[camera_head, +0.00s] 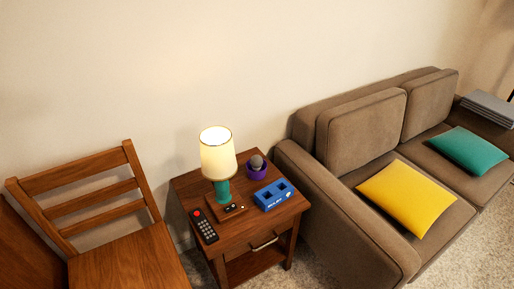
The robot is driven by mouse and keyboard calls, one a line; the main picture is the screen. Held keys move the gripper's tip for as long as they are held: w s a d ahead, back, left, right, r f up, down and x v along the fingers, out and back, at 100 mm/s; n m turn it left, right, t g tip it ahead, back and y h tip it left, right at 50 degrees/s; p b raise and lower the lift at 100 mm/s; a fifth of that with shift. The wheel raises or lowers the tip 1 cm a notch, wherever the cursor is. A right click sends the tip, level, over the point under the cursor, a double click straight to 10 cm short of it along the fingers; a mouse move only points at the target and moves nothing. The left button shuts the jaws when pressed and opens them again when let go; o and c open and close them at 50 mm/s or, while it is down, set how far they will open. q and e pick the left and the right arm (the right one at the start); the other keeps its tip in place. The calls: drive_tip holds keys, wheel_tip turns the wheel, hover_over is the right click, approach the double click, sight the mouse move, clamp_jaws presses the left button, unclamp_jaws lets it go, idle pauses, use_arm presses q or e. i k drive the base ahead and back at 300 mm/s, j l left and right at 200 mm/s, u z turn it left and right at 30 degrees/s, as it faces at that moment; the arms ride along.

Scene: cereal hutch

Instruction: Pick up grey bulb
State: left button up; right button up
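A small rounded grey thing, which looks like the grey bulb (256,161), sits in a purple holder (256,174) at the back right of a wooden side table (240,238). Its top shows above the holder's rim; its lower part is hidden. Neither of my grippers is in view.
A lit lamp (218,157) with a teal stem stands left of the purple holder, on a wooden base (229,208). A blue box (273,195) with openings is in front of the holder. A remote (203,226) lies front left. A chair (125,255) and a sofa (325,215) flank the table.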

sight(256, 162)
drive_tip(key=i+l+u, duration=0.15)
drive_tip(key=i+l, duration=0.2)
drive_tip(key=i+l+u, duration=0.1)
drive_tip(key=i+l, duration=0.2)
drive_tip(key=l, duration=0.35)
